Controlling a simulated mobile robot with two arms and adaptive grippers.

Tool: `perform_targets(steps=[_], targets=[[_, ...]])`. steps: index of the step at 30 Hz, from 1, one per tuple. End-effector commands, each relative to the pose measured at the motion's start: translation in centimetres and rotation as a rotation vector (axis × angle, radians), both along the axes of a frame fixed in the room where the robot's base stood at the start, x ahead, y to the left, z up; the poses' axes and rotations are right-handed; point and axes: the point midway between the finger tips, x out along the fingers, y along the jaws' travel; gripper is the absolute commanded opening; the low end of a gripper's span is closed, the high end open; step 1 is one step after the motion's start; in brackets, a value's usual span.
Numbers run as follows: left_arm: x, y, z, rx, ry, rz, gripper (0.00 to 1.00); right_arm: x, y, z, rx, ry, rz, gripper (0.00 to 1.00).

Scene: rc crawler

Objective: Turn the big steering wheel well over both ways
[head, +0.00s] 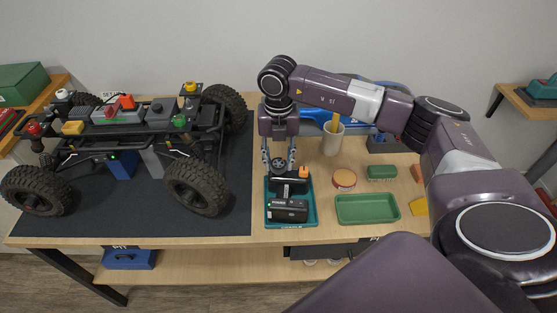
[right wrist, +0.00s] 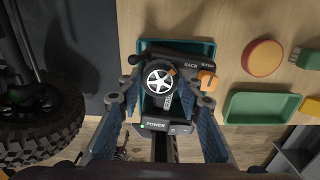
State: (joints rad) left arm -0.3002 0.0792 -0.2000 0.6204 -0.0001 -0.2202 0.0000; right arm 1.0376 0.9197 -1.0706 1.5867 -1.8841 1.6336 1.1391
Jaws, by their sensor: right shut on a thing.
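The steering wheel (head: 279,164) is black-rimmed with white spokes. It sits on a dark handheld transmitter (head: 288,209) in a teal tray (head: 271,224) at the table's front. In the right wrist view the wheel (right wrist: 159,78) lies between the fingers, with a small orange mark on its rim at the right. My right gripper (head: 279,168) points down over it and is shut on the wheel, one finger on each side. The exact finger contact is hard to see. The transmitter's "POWER" panel (right wrist: 165,125) shows a green light. My left gripper is not in view.
A crawler chassis (head: 125,125) with big tyres stands on a dark mat (head: 150,222) at the left. A cup (head: 332,139), a round tin (head: 344,180) and a green tray (head: 367,209) are right of the teal tray. The mat's front is clear.

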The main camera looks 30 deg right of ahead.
Motion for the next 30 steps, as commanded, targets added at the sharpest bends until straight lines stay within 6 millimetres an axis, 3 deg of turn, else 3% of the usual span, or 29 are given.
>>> perform_targets(steps=[4, 5, 9, 20, 23, 30], targets=[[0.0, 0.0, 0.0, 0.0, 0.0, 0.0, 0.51, 0.0, 0.0, 0.0, 0.0, 0.0, 0.001, 0.09], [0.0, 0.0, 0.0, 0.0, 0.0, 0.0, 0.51, 0.0, 0.0, 0.0, 0.0, 0.0, 0.001, 0.36], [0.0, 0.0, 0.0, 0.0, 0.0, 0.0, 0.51, 0.0, 0.0, 0.0, 0.0, 0.0, 0.001, 0.51], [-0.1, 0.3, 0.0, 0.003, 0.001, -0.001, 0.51, 0.0, 0.0, 0.6, 0.001, -0.001, 0.002, 0.51], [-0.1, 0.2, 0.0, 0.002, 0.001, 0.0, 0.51, 0.1, 0.0, 1.8, 0.001, -0.002, 0.002, 0.51], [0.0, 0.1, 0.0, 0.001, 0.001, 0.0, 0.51, 0.1, 0.0, 7.0, 0.0, -0.005, 0.002, 0.51]])
